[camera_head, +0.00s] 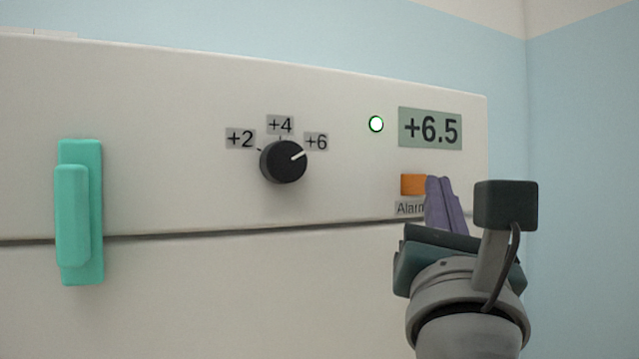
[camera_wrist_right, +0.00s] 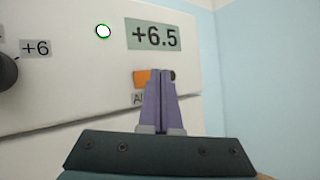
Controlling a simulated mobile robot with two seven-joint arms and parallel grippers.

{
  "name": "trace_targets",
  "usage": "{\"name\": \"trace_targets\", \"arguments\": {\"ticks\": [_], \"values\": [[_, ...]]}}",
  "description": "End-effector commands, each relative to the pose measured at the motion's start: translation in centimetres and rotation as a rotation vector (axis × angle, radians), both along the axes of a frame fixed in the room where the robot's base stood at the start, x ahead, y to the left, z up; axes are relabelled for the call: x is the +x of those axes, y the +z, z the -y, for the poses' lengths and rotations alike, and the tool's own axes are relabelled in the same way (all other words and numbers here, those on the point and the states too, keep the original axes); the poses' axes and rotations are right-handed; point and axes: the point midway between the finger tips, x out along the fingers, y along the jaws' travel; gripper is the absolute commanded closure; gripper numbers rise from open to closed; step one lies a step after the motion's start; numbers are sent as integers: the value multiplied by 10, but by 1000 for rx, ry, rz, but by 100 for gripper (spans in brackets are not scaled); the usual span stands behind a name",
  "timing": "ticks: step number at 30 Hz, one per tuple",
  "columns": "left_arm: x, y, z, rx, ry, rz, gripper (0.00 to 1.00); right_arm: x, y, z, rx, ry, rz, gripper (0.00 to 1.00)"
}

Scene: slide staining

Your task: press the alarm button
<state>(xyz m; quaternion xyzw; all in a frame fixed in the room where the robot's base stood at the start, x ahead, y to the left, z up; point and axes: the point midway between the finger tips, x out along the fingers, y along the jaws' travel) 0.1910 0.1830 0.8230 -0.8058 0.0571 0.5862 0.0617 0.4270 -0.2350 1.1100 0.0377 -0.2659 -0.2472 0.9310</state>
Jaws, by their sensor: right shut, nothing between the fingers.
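The orange alarm button (camera_head: 413,184) sits on the white panel, above the "Alarm" label (camera_head: 409,208) and below the display. My right gripper (camera_head: 440,181) is shut and empty, with its purple fingers together. Its fingertips overlap the right side of the button and part of the label in the head view. In the right wrist view the orange button (camera_wrist_right: 141,78) shows just left of the shut fingertips (camera_wrist_right: 159,72), which hide part of it. I cannot tell whether the fingertips touch the panel. My left gripper is not in view.
A display (camera_head: 430,128) reads +6.5, with a lit green-rimmed lamp (camera_head: 376,124) to its left. A black knob (camera_head: 283,162) points toward +6. A teal handle (camera_head: 78,212) stands out at the left. Blue walls (camera_head: 585,180) lie beyond the panel's right edge.

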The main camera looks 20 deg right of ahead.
Motion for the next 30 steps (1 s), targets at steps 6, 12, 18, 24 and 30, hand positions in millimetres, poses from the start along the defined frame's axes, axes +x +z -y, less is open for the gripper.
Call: {"name": "trace_targets", "arguments": {"ticks": [6, 12, 18, 24, 30], "values": [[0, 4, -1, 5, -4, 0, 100, -20, 0, 2, 0, 0, -2, 100], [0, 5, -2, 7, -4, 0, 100, -39, 0, 3, 0, 0, -1, 100], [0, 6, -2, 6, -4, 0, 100, -49, 0, 4, -1, 0, 0, 100], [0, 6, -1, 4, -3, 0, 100, -49, 0, 4, -1, 0, 0, 100], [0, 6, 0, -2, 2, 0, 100, -49, 0, 4, 0, 0, 0, 100]]}}
